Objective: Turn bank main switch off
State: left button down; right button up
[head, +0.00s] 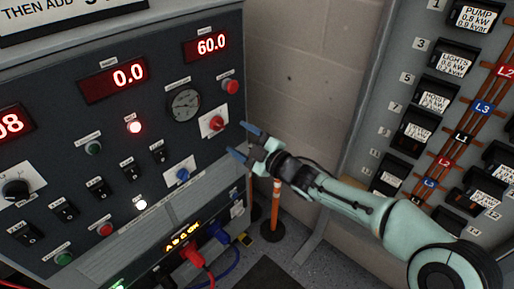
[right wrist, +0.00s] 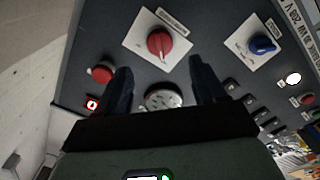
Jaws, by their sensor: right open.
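A red rotary knob (head: 211,123) sits on a white square plate at the right side of the dark control panel. It also shows in the right wrist view (right wrist: 159,42), with a label too small to read. A blue rotary knob (head: 182,174) on another white plate is below it. I cannot read which one is named bank main. My right gripper (head: 243,142) is open and empty, just right of the red knob, with its fingers toward the panel. In the right wrist view its fingertips (right wrist: 160,66) lie either side of the line to the red knob, apart from it.
A round gauge (head: 184,105) and a red push button (head: 230,87) are close to the red knob. A breaker panel (head: 392,60) stands on the right. An orange post (head: 275,212) stands on the floor. Red and blue cables plug in below the panel.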

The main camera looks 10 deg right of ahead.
jog(key=v, duration=0.5)
jog(key=shift+s+d+p, duration=0.15)
jog(key=shift+s+p, duration=0.1)
jog(key=shift+p, duration=0.05)
jog(key=shift+f, duration=0.1)
